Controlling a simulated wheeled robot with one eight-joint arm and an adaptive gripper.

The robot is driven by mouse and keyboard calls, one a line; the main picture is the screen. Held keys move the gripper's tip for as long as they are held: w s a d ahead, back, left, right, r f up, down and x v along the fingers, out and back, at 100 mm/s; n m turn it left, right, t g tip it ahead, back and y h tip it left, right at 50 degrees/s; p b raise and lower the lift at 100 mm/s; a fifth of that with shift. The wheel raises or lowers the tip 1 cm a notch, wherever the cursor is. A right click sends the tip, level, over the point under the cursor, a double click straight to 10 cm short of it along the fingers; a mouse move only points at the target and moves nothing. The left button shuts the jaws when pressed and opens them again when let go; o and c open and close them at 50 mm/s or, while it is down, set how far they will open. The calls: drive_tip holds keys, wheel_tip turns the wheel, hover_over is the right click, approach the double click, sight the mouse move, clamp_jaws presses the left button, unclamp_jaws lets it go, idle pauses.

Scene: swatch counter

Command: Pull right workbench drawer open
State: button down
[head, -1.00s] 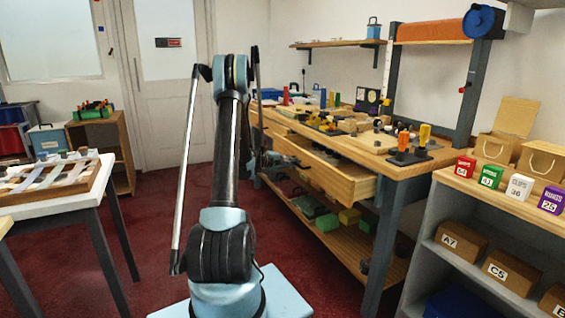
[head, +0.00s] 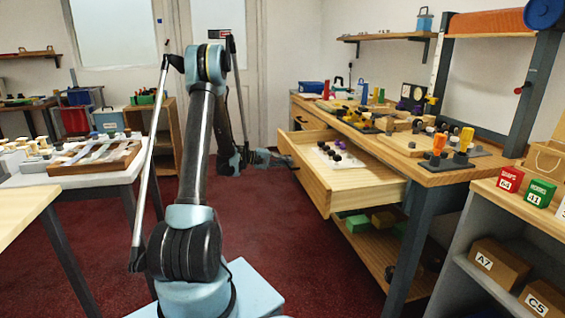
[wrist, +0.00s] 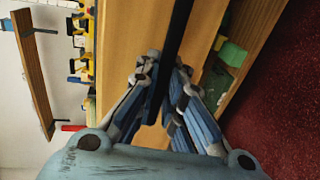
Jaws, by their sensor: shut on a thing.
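The workbench (head: 445,178) stands along the right wall. Its near, right-hand drawer (head: 375,187) is pulled well out toward the left, showing a pale wooden inside with small dark and white pieces. My gripper (head: 283,160) is at the drawer's front in the head view, small and partly hidden there. In the wrist view my gripper (wrist: 163,85) is shut on the long dark drawer handle (wrist: 177,35), with one finger on each side of it. The wooden drawer front (wrist: 205,25) lies just behind the handle.
A lower shelf (head: 368,247) under the bench holds green and yellow blocks. A grey shelf unit (head: 478,222) with boxes stands at the near right. A white table (head: 95,180) with swatches is at left. Red floor (head: 110,235) is clear between.

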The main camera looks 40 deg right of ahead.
drive_tip(key=shift+s+a+f, duration=0.1)
drive_tip(key=shift+s+a, duration=0.1)
drive_tip(key=shift+a, duration=0.25)
drive_tip(key=c, duration=1.7)
unclamp_jaws()
drive_tip(key=shift+w, duration=0.1)
drive_tip(key=v, duration=1.2)
drive_tip(key=shift+w+d, duration=0.1)
drive_tip(key=shift+w, duration=0.05)
